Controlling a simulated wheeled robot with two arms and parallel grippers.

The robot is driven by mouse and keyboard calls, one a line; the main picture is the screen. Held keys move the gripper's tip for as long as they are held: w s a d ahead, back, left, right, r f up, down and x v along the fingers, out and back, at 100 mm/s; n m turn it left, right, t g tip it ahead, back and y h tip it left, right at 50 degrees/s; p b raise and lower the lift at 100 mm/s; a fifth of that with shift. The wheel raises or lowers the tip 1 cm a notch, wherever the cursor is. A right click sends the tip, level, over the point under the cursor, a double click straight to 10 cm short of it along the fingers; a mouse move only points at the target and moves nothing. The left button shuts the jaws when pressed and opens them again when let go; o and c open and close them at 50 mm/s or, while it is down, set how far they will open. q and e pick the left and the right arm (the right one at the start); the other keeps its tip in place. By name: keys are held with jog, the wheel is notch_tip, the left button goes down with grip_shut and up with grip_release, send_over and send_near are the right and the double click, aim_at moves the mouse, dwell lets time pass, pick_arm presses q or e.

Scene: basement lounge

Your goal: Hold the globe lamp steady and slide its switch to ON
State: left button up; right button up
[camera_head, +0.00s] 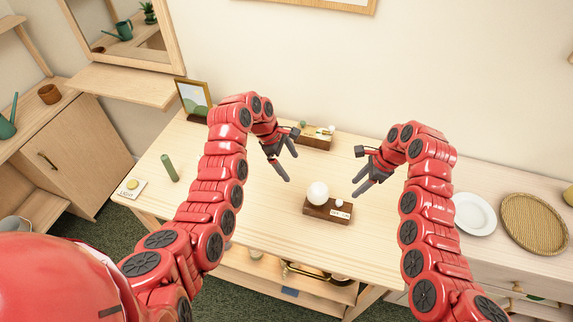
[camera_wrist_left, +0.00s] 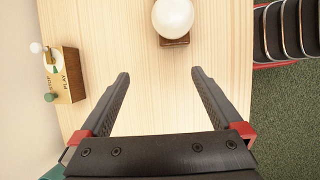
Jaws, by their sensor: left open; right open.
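The globe lamp has a white ball (camera_head: 317,191) on a brown wooden base (camera_head: 318,211), standing on the table. A small white switch knob (camera_head: 339,204) sits on the base, right of the ball, above a pale label too small to read surely. My left gripper (camera_head: 290,168) is open and empty, up and left of the lamp. My right gripper (camera_head: 356,187) is open and empty, to the lamp's right. In the left wrist view the ball (camera_wrist_left: 173,17) lies beyond the open fingers (camera_wrist_left: 160,73), apart from them; the switch is not visible there.
A wooden box (camera_head: 314,140) with small knobs stands at the table's back; its label reads STOP and PLAY in the left wrist view (camera_wrist_left: 66,78). A picture frame (camera_head: 194,98), green cylinder (camera_head: 169,168) and LIGHT button plate (camera_head: 130,187) stand left. The tabletop around the lamp is clear.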

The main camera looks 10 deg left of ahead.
pick_arm(q)
jog(key=s+g, duration=0.1)
jog(key=s, duration=0.1)
send_near(306, 200)
jog(key=x, duration=0.9)
jog(key=shift+d+f, duration=0.1)
jog(key=shift+f, duration=0.35)
